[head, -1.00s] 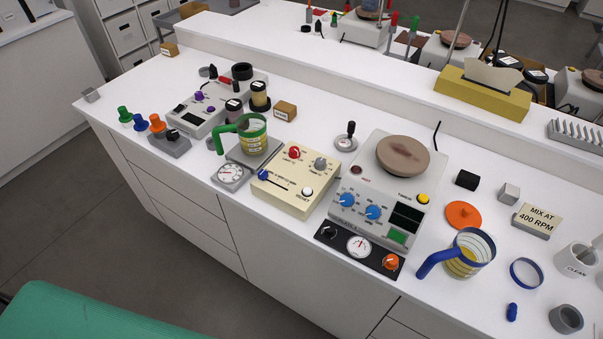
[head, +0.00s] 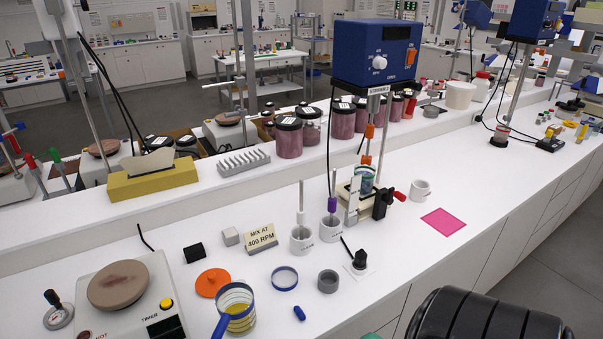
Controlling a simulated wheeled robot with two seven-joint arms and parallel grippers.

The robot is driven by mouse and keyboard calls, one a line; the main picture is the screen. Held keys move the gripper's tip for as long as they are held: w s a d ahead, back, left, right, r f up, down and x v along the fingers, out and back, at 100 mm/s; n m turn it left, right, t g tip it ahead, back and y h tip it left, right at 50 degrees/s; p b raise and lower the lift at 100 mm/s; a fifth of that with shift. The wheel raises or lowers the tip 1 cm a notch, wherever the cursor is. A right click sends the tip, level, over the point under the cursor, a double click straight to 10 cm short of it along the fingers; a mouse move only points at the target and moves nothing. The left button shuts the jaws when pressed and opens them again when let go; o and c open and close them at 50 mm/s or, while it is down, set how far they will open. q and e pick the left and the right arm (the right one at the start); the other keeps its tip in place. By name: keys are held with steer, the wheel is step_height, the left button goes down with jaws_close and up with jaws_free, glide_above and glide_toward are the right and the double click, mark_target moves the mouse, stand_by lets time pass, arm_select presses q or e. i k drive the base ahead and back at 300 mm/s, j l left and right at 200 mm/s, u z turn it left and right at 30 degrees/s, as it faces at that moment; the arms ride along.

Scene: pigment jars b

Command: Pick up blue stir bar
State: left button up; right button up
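The blue stir bar (head: 299,313) is a small blue capsule lying on the white bench top (head: 390,268), near its front edge, in the lower middle of the head view. It lies apart from the things around it. A blue ring (head: 285,278) lies behind it and a grey ring (head: 328,281) lies behind it to the right. Neither of my grippers shows in the head view.
A black knob (head: 360,259) is to the right, before an overhead stirrer (head: 376,55). Bare bench surrounds the pink sheet (head: 443,223).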

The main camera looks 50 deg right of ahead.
mark_target(296, 310)
steer(key=z, duration=1.45)
